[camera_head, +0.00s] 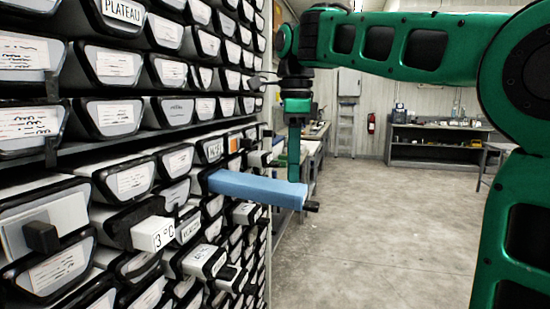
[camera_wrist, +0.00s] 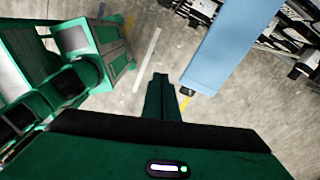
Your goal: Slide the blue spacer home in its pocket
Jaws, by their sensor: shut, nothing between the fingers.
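The blue spacer (camera_head: 255,188) is a long light-blue bar sticking well out of its pocket in the wall of labelled liners. A small black knob (camera_head: 311,206) is on its outer end. In the wrist view the spacer (camera_wrist: 232,45) runs from the upper right down to its knobbed end (camera_wrist: 187,91). My gripper (camera_head: 294,176) points down at the spacer's outer end, its fingers together and empty. In the wrist view the shut fingers (camera_wrist: 160,80) are just left of the knob, beyond the outer end. Whether they touch it is unclear. The pocket's inside is hidden.
Other liner ends fill the rack at left. A white block marked 3 °C (camera_head: 153,234) and a white liner (camera_head: 204,261) protrude below the spacer. Open concrete floor (camera_head: 380,210) lies to the right, with a workbench (camera_head: 435,127) at the back.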

